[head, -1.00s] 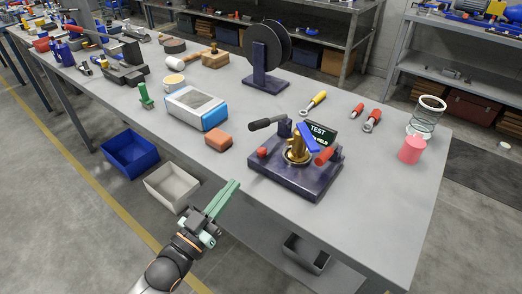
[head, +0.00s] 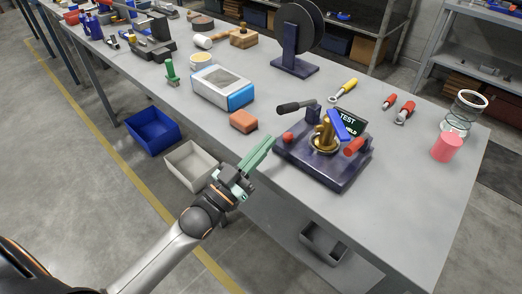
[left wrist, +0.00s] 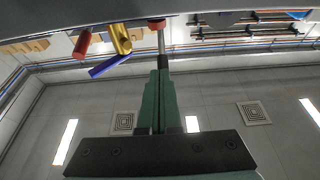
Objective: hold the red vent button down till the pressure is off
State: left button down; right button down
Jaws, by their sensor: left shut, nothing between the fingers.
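The small red button (head: 288,137) sits at the left corner of the dark test fixture (head: 318,172). The fixture also carries a brass fitting (head: 325,138), a blue lever (head: 341,125), a red handle (head: 354,147) and a black-handled lever (head: 295,105). My left gripper (head: 268,143) has green fingers, shut and empty, with tips just left of the button, seemingly apart from it. In the left wrist view the shut fingers (left wrist: 159,78) point toward a round red piece (left wrist: 157,24), probably the button. My right gripper is out of view.
A TEST sign (head: 349,119) stands behind the brass fitting. An orange-brown block (head: 243,122) and a blue-and-grey box (head: 222,88) lie left of the fixture. A pink cylinder (head: 447,146) stands at the right. The bench front right of the fixture is clear.

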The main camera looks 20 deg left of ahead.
aim_at(281, 147)
pick_arm(q)
jog(key=x, duration=0.6)
jog(key=shift+w+d+r, duration=0.1)
jog(key=shift+w+r, duration=0.1)
jog(key=shift+w, duration=0.1)
notch_tip(281, 147, down, 3)
jog(key=shift+r, duration=0.1)
jog(key=shift+f, duration=0.7)
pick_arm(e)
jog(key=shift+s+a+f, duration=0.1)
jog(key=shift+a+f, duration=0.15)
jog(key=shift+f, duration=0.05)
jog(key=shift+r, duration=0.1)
pick_arm(q)
jog(key=shift+f+b, duration=0.1)
jog(key=shift+b, duration=0.2)
